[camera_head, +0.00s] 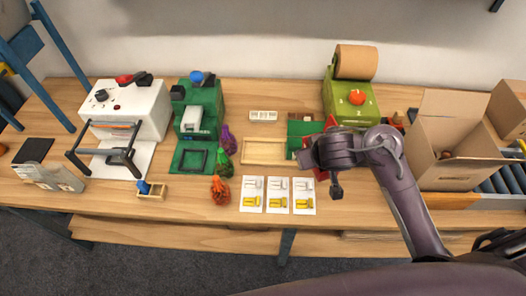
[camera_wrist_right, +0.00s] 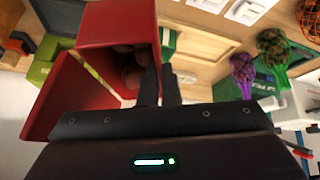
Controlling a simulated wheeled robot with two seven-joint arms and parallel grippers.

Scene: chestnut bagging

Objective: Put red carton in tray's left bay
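The red carton (camera_wrist_right: 118,22) fills the upper left of the right wrist view, its open mouth showing brown chestnuts (camera_wrist_right: 132,75) inside. My right gripper (camera_wrist_right: 163,72) has its dark fingers close together on the carton's wall, so it looks shut on it. In the head view, parts of the red carton (camera_head: 331,121) show around my right gripper (camera_head: 325,160), which hides most of it and its own fingertips. A shallow wooden tray (camera_head: 263,140) lies just left of the carton; a green section (camera_head: 302,128) borders it. My left gripper is not in view.
A green machine (camera_head: 351,108) with a brown roll stands behind the carton. An open cardboard box (camera_head: 450,170) is at right. White cards with yellow pieces (camera_head: 278,195) lie in front. Purple, green and orange net bags (camera_head: 220,190) lie left of the tray.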

